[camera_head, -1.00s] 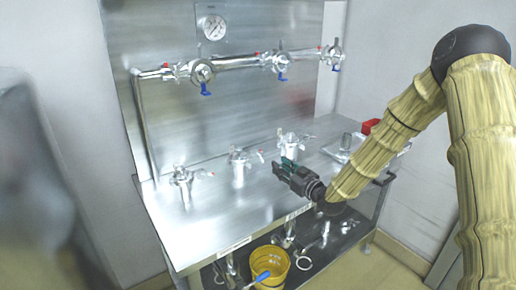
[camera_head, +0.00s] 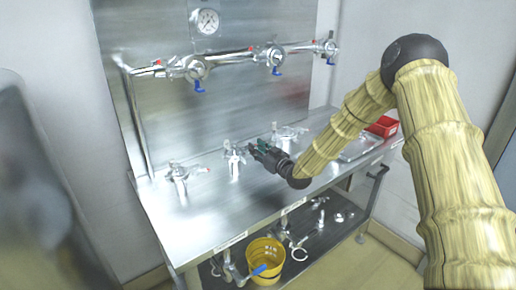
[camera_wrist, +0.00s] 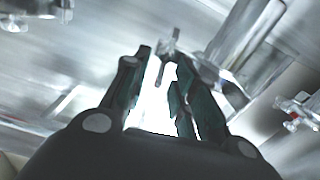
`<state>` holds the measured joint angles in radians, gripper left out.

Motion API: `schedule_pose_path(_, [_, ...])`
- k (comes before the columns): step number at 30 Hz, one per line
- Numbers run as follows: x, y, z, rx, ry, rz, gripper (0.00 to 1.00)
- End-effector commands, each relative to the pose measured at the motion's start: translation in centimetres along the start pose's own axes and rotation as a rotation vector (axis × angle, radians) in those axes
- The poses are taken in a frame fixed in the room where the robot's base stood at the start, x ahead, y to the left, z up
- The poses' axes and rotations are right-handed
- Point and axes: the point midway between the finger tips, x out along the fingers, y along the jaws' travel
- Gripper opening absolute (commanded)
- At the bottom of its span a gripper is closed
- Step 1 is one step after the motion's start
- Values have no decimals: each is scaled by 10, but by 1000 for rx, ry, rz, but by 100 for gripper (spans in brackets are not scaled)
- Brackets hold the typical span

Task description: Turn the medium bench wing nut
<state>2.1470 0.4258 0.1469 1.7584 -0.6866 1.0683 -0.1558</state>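Three steel clamp fittings stand in a row on the bench: left (camera_head: 178,174), middle (camera_head: 233,158) and right (camera_head: 290,136). I cannot tell by size which is the medium one. My gripper (camera_head: 254,150) is just right of the middle fitting in the head view. In the wrist view my gripper (camera_wrist: 163,62) has its two dark green fingers apart, with a bright gap between them. A small metal wing-shaped piece (camera_wrist: 168,43) shows at or just beyond the fingertips; I cannot tell whether they touch it. A steel cylinder (camera_wrist: 248,40) lies to its right.
The steel bench top (camera_head: 215,205) is clear in front of the fittings. A pipe with blue-handled valves (camera_head: 197,70) and a gauge (camera_head: 207,21) is on the back panel. A red box (camera_head: 383,126) is at the right; a yellow bucket (camera_head: 266,258) is below.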

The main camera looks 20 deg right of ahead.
Motion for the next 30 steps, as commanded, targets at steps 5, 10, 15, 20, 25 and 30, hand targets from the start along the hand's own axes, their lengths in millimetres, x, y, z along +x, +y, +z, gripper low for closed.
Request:
schedule_pose_path(5, [2, 0, 0, 1, 0, 1, 28])
schedule_pose_path(10, [2, 0, 0, 0, 0, 1, 24])
schedule_pose_path(15, [2, 1, 0, 0, 0, 1, 0])
schedule_pose_path(20, [2, 1, 0, 0, 0, 1, 0])
schedule_pose_path(25, [2, 1, 1, 17, 0, 2, 0])
schedule_pose_path(30, [1, 3, 2, 78, 1, 3, 0])
